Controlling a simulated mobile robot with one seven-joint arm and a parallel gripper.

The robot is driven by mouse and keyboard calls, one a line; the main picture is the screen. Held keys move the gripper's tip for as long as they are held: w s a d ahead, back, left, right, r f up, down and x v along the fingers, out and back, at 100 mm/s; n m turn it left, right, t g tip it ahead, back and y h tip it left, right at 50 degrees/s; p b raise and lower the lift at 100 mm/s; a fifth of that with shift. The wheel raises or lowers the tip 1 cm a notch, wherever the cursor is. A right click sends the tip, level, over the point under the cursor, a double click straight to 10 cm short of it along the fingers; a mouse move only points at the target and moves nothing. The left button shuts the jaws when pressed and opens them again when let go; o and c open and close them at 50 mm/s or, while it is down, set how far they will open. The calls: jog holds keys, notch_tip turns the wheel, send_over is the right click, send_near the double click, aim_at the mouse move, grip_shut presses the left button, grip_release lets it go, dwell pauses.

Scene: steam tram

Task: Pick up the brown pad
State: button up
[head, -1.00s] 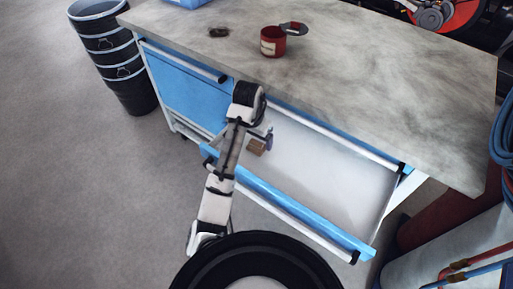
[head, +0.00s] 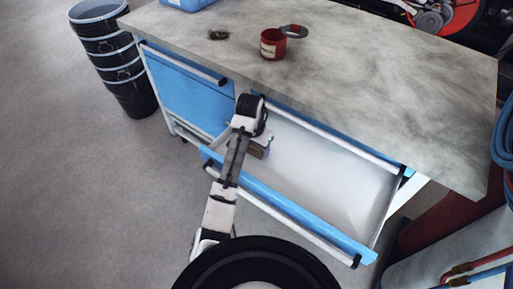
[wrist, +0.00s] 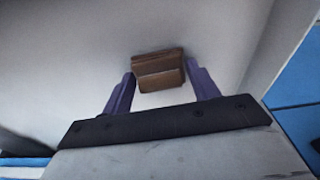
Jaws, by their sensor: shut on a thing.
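The brown pad (wrist: 158,72) is a small ribbed brown block. In the wrist view it sits between the two purple fingers of my gripper (wrist: 160,80), which are shut on its sides. In the head view the pad (head: 258,152) shows partly behind my wrist, at the left end of the open drawer (head: 320,180). My gripper (head: 265,145) is mostly covered by my arm there. I cannot tell whether the pad touches the drawer floor.
The drawer has a pale inside and a blue front (head: 300,213). The grey worktop (head: 390,95) overhangs its back side and holds a red mug (head: 272,44) and a small dark item (head: 218,35). Stacked black buckets (head: 115,60) stand left. The rest of the drawer is empty.

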jog(key=shift+r, duration=0.1)
notch_tip(320, 180, up, 20)
jog(key=p, duration=0.6)
jog(key=shift+o, duration=1.4)
jog(key=shift+c, duration=0.9)
jog(key=shift+a, duration=0.1)
